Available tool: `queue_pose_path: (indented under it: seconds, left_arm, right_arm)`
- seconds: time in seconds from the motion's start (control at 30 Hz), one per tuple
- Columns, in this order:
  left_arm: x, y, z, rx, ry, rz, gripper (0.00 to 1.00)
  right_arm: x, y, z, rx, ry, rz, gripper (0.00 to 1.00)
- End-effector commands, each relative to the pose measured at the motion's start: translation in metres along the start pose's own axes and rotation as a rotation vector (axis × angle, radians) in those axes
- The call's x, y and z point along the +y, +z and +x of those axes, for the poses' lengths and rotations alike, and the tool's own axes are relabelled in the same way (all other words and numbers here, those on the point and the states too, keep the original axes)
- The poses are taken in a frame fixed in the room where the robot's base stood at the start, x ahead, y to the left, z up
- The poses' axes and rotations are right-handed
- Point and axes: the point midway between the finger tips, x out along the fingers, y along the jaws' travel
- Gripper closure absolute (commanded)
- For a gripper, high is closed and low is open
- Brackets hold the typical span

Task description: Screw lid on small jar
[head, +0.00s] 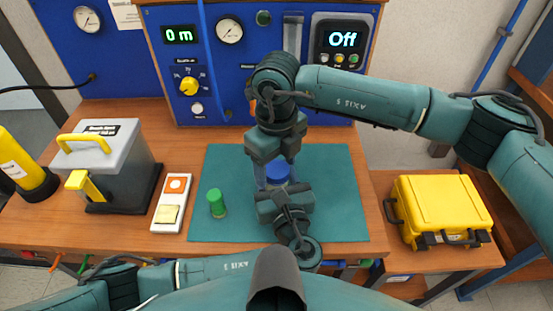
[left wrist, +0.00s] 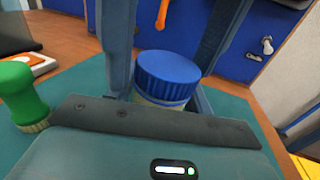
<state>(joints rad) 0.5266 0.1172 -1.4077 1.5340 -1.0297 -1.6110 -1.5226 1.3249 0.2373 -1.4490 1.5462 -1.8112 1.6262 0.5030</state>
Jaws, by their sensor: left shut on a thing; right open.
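The small jar (left wrist: 158,101) has a blue ribbed lid (left wrist: 168,72) on its top, upright, with a pale yellowish band showing below. I cannot tell how tight the lid is. In the head view the lid (head: 277,173) shows between my two grippers, over the teal mat (head: 335,205). My left gripper (head: 278,182) comes from the near side and is shut on the jar, one finger on each side in the left wrist view. My right gripper (head: 274,158) is open just beyond and above the lid; its fingertips are mostly hidden.
A green-handled piece (head: 217,203) stands on the mat left of the jar. A switch box (head: 171,203) and a grey case with yellow handle (head: 105,165) lie further left. A yellow case (head: 440,210) is at right. The blue panel (head: 225,80) rises behind. The mat's right side is clear.

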Motion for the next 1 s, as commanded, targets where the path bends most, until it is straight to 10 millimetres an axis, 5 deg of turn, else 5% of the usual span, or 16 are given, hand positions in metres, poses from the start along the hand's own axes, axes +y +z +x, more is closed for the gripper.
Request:
queue_pose_path:
  seconds: [0.57, 0.73, 0.77, 1.0]
  left_arm:
    - [-0.0001, 0.0003, 0.0001, -0.001, 0.0, -0.001, 1.0]
    - [-0.0002, 0.0003, 0.0001, 0.0, 0.0, -0.001, 1.0]
    - [-0.0002, 0.0003, 0.0001, 0.0, 0.0, -0.001, 1.0]
    - [-0.0002, 0.0003, 0.0001, 0.0, 0.0, -0.001, 1.0]
  right_arm:
    - [0.0002, 0.0, -0.0003, 0.0, 0.0, 0.0, 0.81]
    - [0.0001, 0.0, -0.0004, 0.0, 0.0, 0.0, 0.81]
    - [0.0001, 0.0, -0.0004, 0.0, 0.0, 0.0, 0.52]
    - [0.0001, -0.0001, -0.0004, 0.0, 0.0, 0.0, 0.32]
